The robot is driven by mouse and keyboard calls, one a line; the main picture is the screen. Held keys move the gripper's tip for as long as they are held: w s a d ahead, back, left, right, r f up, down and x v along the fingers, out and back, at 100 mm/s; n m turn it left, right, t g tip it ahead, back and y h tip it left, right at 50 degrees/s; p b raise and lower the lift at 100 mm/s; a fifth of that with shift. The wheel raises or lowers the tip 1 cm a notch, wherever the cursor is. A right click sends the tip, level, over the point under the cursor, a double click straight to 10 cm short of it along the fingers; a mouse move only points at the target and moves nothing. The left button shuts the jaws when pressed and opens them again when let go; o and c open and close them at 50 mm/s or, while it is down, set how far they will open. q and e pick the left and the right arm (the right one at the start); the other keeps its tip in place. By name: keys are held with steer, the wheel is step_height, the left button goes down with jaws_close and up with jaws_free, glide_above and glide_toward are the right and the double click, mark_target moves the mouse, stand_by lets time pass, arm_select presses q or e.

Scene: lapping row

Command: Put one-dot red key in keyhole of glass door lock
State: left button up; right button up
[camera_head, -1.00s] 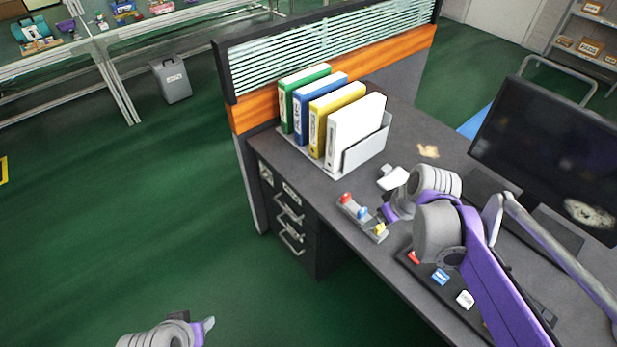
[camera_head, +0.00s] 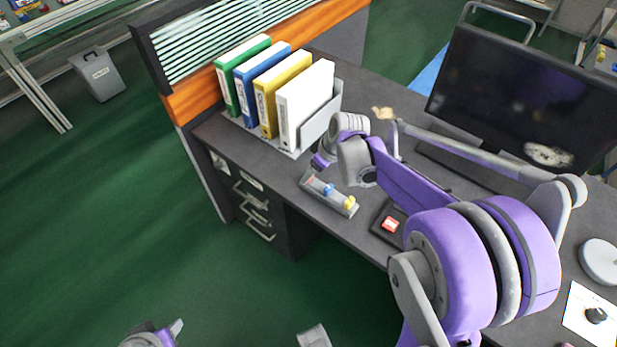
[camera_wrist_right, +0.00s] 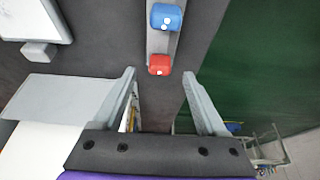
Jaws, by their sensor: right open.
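The one-dot red key (camera_wrist_right: 160,66) sits at the end of a grey key rack (camera_head: 318,184) on the desk. A two-dot blue key (camera_wrist_right: 166,18) is beside it, and a yellow key (camera_head: 350,203) is at the rack's other end. My right gripper (camera_wrist_right: 159,77) is open and empty, with the red key just ahead between its fingertips. In the head view my right gripper (camera_head: 322,161) is by the rack's far end, where the red key barely shows. My left gripper (camera_head: 172,332) is low over the floor, and its opening is unclear. I see no glass door lock.
A row of binders (camera_head: 268,95) in a grey holder stands just beyond my right gripper. A dark monitor (camera_head: 520,100) stands at the back right. A black tray with a red block (camera_head: 390,223) lies near the desk's front edge.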

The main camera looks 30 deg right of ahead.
steer(key=shift+x, duration=1.55)
steer(key=shift+r, duration=0.1)
jaws_close()
